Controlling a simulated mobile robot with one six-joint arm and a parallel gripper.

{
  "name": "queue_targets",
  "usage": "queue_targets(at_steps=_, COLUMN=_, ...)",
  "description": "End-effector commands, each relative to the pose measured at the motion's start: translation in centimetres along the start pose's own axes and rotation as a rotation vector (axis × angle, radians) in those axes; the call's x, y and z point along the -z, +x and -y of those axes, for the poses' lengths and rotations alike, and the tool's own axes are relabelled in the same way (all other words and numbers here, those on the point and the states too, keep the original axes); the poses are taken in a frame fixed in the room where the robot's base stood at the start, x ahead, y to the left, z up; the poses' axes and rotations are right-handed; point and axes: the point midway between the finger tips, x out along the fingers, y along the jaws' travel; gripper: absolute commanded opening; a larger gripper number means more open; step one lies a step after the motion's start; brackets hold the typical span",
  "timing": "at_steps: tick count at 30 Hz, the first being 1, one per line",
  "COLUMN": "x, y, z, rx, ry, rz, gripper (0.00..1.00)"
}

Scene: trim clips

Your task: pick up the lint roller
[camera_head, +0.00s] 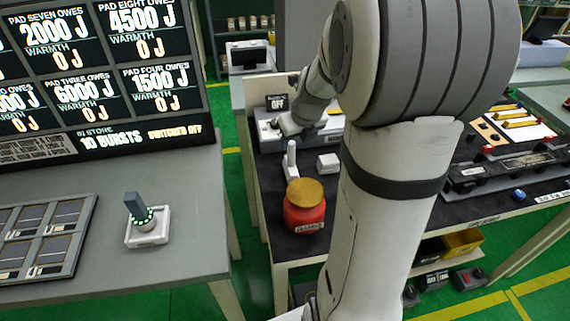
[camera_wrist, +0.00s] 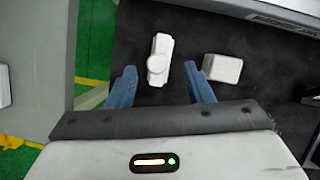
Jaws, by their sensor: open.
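My gripper (camera_wrist: 160,77) is open, with a gap on both sides of the roller and nothing held. I cannot tell its height above the bench. In the head view my fingers cannot be made out.
A small white block (camera_wrist: 222,68) lies close to the right finger. A red jar with a yellow-brown lid (camera_head: 305,205) stands nearer the bench's front edge. A grey machine (camera_head: 268,130) is behind. The left bench (camera_head: 190,200) holds a white stand (camera_head: 148,228).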

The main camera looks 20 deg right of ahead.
Motion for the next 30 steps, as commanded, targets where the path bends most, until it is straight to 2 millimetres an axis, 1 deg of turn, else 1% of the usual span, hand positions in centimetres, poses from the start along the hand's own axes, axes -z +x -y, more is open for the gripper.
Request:
queue_targets(at_steps=1, x=0.1, y=0.7, z=-0.1, rx=-0.001, ry=-0.001, rz=-0.003, gripper=0.47)
queue_targets(at_steps=5, x=0.1, y=2.1, z=-0.1, rx=-0.001, ry=-0.004, rz=-0.004, gripper=0.47)
queue_targets(at_steps=12, x=0.0, y=5.6, z=-0.3, rx=-0.001, ry=-0.004, rz=-0.004, gripper=0.47)
queue_targets(at_steps=14, x=0.0, y=6.1, z=-0.3, rx=0.0, ry=-0.004, rz=-0.002, gripper=0.47)
queue_targets(at_steps=22, x=-0.1, y=6.4, z=-0.2, rx=0.001, ry=-0.004, rz=0.0, gripper=0.47)
queue_targets(at_steps=23, x=0.0, y=6.4, z=-0.2, rx=0.001, ry=-0.004, rz=-0.001, gripper=0.45)
queue_targets(at_steps=30, x=0.0, y=6.3, z=-0.2, rx=0.001, ry=-0.004, rz=-0.001, gripper=0.25)
